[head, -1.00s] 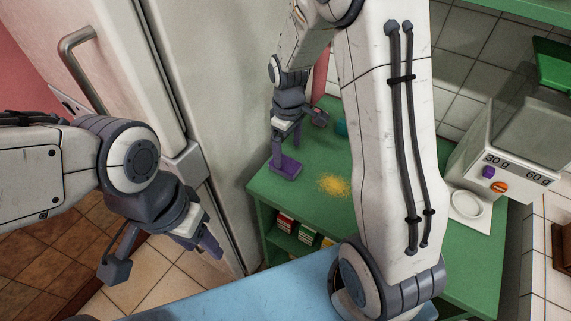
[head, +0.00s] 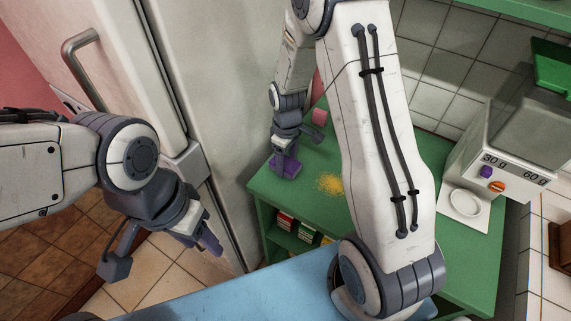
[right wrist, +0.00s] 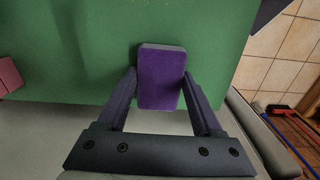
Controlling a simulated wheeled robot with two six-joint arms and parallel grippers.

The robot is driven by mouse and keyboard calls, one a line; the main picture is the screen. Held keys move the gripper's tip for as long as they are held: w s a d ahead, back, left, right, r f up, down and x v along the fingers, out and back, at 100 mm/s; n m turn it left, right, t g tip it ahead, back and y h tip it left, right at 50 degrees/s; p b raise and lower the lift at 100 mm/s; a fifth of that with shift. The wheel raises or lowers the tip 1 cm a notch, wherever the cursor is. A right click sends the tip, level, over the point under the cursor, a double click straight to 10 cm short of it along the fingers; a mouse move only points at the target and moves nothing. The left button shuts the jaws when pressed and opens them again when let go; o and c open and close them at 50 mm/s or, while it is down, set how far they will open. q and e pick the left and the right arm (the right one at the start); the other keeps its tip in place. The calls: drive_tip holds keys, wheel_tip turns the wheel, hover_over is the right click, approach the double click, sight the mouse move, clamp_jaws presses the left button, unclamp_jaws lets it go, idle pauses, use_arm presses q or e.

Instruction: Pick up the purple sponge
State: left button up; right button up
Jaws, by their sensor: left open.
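The purple sponge (head: 284,166), a block with a grey end, lies on the green table near its left edge. In the right wrist view the purple sponge (right wrist: 162,80) is between the two fingers of my right gripper (right wrist: 161,73). The fingertips are close along its left and right sides; I cannot tell whether they press on it. In the head view my right gripper (head: 283,154) is low over the sponge and partly hides it. My left gripper (head: 165,252) is open and empty, far left of the table, over the floor.
A yellow crumb patch (head: 329,184) lies right of the sponge. A pink block (head: 319,116) stands behind. A scale-like dispenser (head: 505,165) with a white plate (head: 464,204) is at the right. The fridge (head: 215,130) rises close left of the table.

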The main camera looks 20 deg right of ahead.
sight(290, 163)
drive_tip(key=shift+r, duration=0.5)
drive_tip(key=r, duration=0.2)
drive_tip(key=d+r, duration=0.1)
drive_tip(key=shift+s+r+b, duration=0.25)
drive_tip(key=shift+r+b, duration=0.15)
drive_tip(key=s+d+r+b, duration=0.1)
drive_tip(key=s+d+r, duration=0.5)
drive_tip(key=d, duration=0.2)
drive_tip(key=shift+s+r, duration=0.15)
drive_tip(key=shift+s, duration=0.2)
drive_tip(key=shift+d, duration=0.1)
